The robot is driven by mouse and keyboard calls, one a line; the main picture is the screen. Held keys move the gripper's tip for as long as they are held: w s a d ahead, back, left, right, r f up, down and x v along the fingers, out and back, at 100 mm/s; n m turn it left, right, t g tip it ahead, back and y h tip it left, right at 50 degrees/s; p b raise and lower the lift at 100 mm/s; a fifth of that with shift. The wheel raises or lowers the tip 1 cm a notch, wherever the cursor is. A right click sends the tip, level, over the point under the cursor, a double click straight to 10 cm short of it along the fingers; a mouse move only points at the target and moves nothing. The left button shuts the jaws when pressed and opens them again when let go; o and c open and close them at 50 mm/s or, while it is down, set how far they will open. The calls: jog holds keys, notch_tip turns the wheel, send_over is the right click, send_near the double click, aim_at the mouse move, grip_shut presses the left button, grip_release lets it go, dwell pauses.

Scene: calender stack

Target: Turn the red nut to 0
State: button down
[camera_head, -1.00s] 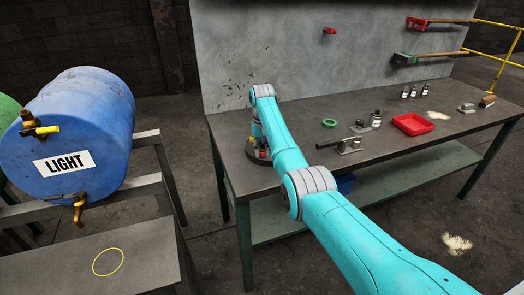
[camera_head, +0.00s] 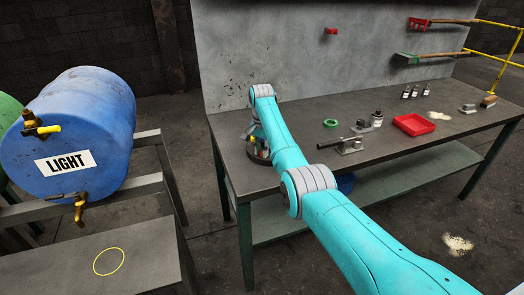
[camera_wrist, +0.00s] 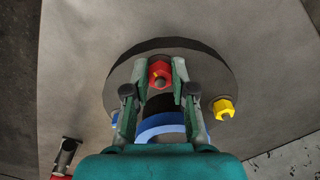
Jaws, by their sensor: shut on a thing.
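The red nut (camera_wrist: 159,72) shows at the top centre of the wrist view, near the edge of a round dark base (camera_wrist: 208,70). My gripper (camera_wrist: 161,78) is shut on the red nut, with a fingertip on each side of it. A yellow nut (camera_wrist: 226,109) stands on the base to the right, outside the fingers. A blue ring-shaped part (camera_wrist: 160,127) shows between the fingers, partly hidden by my gripper. In the head view the base (camera_head: 256,158) is on the workbench, mostly behind my arm. I cannot read any 0 mark or scale.
The workbench (camera_head: 290,172) also holds a green ring (camera_head: 331,123), a metal tool (camera_head: 349,146), bottles and a red tray (camera_head: 413,125), all right of my arm. A wall panel (camera_head: 225,60) stands behind. A blue barrel (camera_head: 85,120) is at the left.

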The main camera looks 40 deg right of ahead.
aim_at(261, 151)
jog(key=m, duration=0.5)
jog(key=shift+w+m, duration=0.15)
jog(key=shift+m, duration=0.15)
jog(key=m, duration=0.5)
jog(key=shift+w+m, duration=0.15)
jog(key=shift+m, duration=0.15)
jog(key=c, duration=1)
grip_release()
jog(key=shift+o, duration=0.2)
notch_tip(261, 151, up, 12)
